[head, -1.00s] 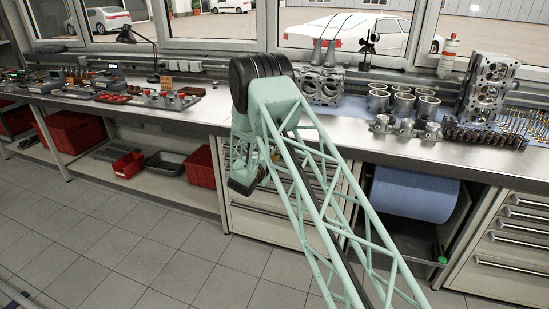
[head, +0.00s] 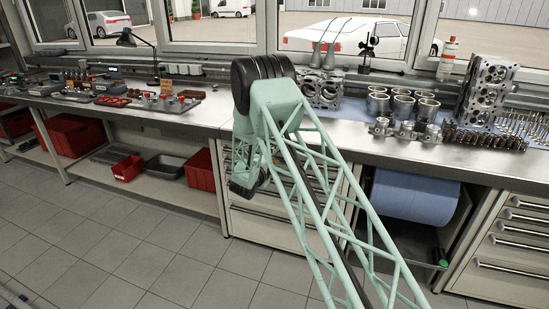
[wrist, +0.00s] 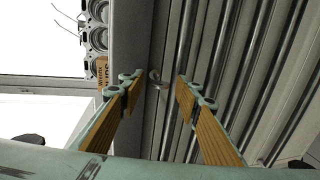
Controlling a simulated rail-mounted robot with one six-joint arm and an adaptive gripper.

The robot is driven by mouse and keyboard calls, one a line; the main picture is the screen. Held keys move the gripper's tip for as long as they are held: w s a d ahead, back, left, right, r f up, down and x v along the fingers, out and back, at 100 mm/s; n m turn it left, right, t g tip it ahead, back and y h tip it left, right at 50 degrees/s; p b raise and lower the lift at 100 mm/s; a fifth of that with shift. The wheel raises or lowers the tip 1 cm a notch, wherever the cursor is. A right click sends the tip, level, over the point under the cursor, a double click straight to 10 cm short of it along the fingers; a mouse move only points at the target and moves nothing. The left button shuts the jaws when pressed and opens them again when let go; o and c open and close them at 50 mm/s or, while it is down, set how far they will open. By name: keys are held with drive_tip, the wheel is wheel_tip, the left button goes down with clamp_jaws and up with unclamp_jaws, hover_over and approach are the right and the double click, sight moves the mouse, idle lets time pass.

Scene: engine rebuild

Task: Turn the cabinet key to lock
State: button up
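In the wrist view, a small pale metal piece that looks like the cabinet key (wrist: 155,79) sticks out from the cabinet's front frame beside the drawer handles. My gripper (wrist: 158,80) is open, with one yellow-padded finger on each side of the key and a clear gap to both. I see nothing held between the fingers. The drawer cabinet (head: 262,222) stands under the bench in the head view, partly behind my green lattice arm.
Long drawer handles (wrist: 225,40) run close beside the right finger in the wrist view. In the head view, the workbench (head: 215,112) carries engine parts, and a blue paper roll (head: 410,196) hangs below it. Red bins (head: 200,170) sit on the lower shelf. The tiled floor (head: 120,245) is clear.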

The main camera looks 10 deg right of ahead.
drive_tip(key=shift+s, duration=0.1)
drive_tip(key=v, duration=1.2)
idle(0.5)
